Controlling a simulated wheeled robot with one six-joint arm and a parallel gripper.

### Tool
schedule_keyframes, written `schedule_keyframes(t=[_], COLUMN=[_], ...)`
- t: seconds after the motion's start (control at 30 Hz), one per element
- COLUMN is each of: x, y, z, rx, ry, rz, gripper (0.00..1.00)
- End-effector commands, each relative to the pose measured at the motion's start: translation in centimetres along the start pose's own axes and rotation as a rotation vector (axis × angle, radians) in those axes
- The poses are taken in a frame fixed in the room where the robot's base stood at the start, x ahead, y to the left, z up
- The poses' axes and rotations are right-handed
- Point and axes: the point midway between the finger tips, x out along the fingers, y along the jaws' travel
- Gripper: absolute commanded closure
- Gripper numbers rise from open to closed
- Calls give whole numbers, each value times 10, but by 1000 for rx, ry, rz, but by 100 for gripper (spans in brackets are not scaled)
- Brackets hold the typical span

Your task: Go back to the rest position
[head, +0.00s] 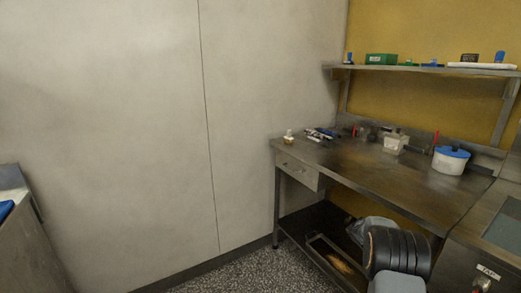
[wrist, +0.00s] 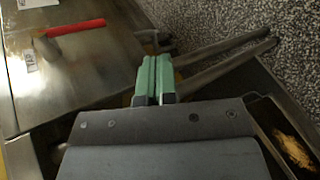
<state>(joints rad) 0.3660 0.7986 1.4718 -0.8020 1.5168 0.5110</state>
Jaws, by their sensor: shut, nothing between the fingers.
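My gripper (wrist: 154,82) shows in the wrist view with its two green fingers pressed together and nothing between them. It points down past the edge of a steel surface, over table legs and a speckled floor. In the head view part of my dark arm (head: 398,250) shows at the lower right, in front of the steel workbench (head: 400,180). The fingers cannot be made out in the head view.
A white tub with a blue lid (head: 450,160), a pale container (head: 396,142) and small tools (head: 322,134) stand on the workbench. A shelf (head: 420,70) hangs above it. The floor (head: 240,272) at centre is clear.

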Motion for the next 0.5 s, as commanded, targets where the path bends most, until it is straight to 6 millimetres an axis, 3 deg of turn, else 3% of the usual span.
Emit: schedule_keyframes(t=[0.27,0.5], x=[-75,-154], y=[2,30], z=[104,222], rx=[-272,-379], ry=[190,460], rz=[-392,-676], gripper=[100,100])
